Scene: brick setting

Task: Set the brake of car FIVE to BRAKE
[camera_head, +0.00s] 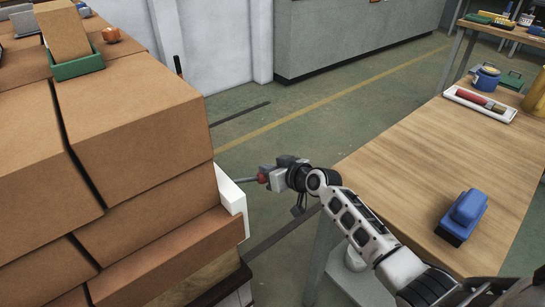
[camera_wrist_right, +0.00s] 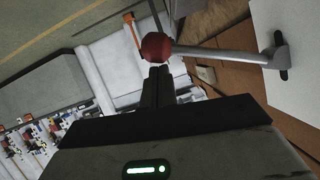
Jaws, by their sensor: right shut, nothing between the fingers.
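The brake lever shows as a grey rod with a red ball knob (camera_head: 263,178) at the right side of the brick-laden car. In the right wrist view the lever's rod (camera_wrist_right: 220,53) runs from the red knob (camera_wrist_right: 155,46) to a dark slot in a white plate (camera_wrist_right: 297,85). The white plate (camera_head: 233,207) also shows at the side of the stack. My right gripper (camera_head: 273,178) is shut and empty, its fingertips (camera_wrist_right: 160,72) right at the knob; I cannot tell whether they touch. No car number or brake marking is readable. My left gripper is out of view.
Large brown bricks (camera_head: 130,110) are stacked on the car at left, with a green tray (camera_head: 78,67) on top. A wooden table (camera_head: 430,165) at right holds a blue-handled block (camera_head: 464,214). Open floor (camera_head: 300,130) lies behind the gripper.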

